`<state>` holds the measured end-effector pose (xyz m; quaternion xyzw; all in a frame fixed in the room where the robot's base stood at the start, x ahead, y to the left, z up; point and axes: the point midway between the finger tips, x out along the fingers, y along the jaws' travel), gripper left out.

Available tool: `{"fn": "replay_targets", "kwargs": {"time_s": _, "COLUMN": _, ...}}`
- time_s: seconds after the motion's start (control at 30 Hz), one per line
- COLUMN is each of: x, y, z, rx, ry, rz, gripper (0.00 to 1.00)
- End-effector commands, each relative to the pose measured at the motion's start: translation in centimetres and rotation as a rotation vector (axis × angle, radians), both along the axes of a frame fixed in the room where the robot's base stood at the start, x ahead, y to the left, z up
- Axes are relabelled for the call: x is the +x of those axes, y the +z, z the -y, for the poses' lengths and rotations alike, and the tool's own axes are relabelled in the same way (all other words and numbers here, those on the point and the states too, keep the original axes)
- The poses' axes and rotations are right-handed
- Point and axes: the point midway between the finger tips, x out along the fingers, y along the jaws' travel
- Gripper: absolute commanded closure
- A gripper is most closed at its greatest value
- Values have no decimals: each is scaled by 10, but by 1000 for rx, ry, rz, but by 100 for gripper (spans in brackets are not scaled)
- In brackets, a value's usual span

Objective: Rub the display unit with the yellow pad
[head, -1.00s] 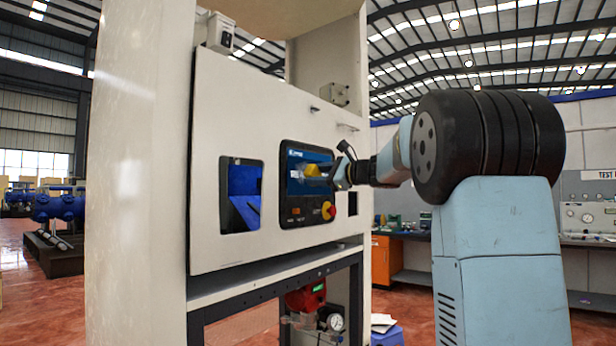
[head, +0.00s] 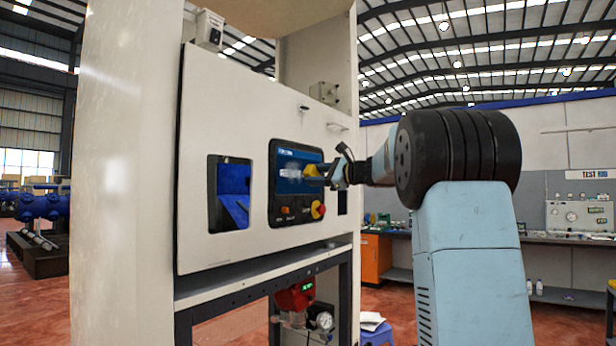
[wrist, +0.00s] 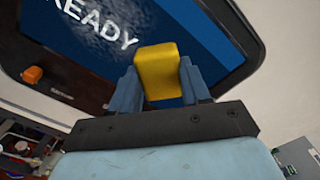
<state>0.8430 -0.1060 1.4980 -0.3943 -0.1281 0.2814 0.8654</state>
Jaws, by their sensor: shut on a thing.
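The display unit (head: 290,183) is a dark panel with a blue screen, set in the white front of the machine. In the wrist view its screen (wrist: 215,28) shows the word READY in white, with a hazy patch around the letters. My gripper (wrist: 164,84) is shut on the yellow pad (wrist: 157,70), which sits between its blue fingers. In the head view the pad (head: 313,170) is at the right part of the screen, seen from the side. I cannot tell whether it touches the glass.
An orange button (head: 285,210) and a red and yellow knob (head: 318,210) sit below the screen. A window opening (head: 230,193) lies to the left. A grey box (head: 324,94) and small handles stick out above. A red gauge unit (head: 296,295) is underneath.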

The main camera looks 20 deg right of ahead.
Motion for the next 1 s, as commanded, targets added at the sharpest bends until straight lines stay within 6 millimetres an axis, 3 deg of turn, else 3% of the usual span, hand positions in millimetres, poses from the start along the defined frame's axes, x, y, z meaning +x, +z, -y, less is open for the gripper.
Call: {"fn": "replay_targets", "kwargs": {"time_s": 1.0, "x": -30, "y": 1, "z": -45, "rx": -1, "ry": 4, "rz": 1, "gripper": 82}}
